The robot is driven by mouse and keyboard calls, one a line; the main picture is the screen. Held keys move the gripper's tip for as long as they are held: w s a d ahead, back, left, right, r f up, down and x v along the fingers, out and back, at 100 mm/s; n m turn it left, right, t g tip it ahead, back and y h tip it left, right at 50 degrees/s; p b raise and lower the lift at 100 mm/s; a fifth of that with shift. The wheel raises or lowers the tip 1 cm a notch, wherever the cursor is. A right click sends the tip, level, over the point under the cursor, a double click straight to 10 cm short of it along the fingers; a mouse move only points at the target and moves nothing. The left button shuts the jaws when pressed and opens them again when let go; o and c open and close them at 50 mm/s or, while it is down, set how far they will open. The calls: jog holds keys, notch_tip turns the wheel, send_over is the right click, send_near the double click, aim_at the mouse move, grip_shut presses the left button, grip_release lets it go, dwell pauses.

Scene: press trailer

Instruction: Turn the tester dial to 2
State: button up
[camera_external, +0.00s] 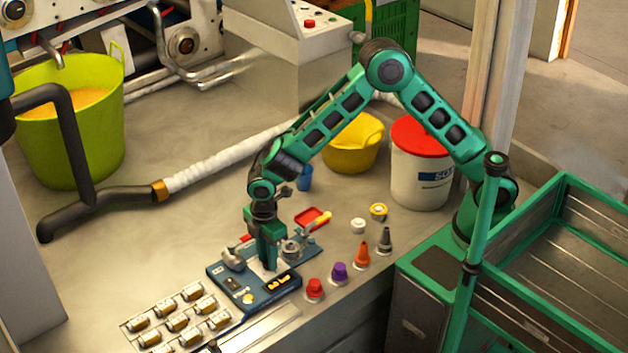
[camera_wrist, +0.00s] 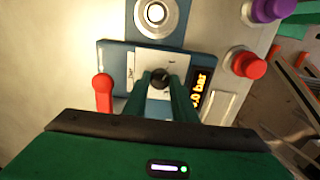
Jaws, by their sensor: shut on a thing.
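The tester is a blue panel (camera_external: 218,277) on the worktop, with an orange-lit display (camera_external: 279,281) along its front. In the wrist view the display (camera_wrist: 200,90) reads in bar, partly hidden, ending in "0 bar". The dial (camera_wrist: 160,76) is a small dark round knob on a pale plate of the tester. My gripper (camera_external: 269,264) points straight down over the tester. In the wrist view its green fingers (camera_wrist: 160,80) are shut on the dial from both sides. The fingers cover most of the dial's scale, so I cannot tell which number it points to.
A red-handled lever (camera_wrist: 103,92) and a round silver fitting (camera_wrist: 156,15) are close to my fingers. Red (camera_external: 315,290), purple (camera_external: 339,273) and orange (camera_external: 362,255) caps line the front right edge. Several small brass-coloured parts (camera_external: 178,322) lie left of the tester.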

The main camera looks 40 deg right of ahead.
jog(key=shift+w+m, duration=0.1)
jog(key=shift+m, duration=0.2)
jog(key=m, duration=0.5)
jog(key=shift+w+m, duration=0.1)
jog(key=shift+m, duration=0.2)
jog(key=m, duration=0.5)
jog(key=shift+r+m, duration=0.1)
jog(key=shift+m, duration=0.2)
jog(key=o, duration=1)
jog(key=shift+o, duration=0.2)
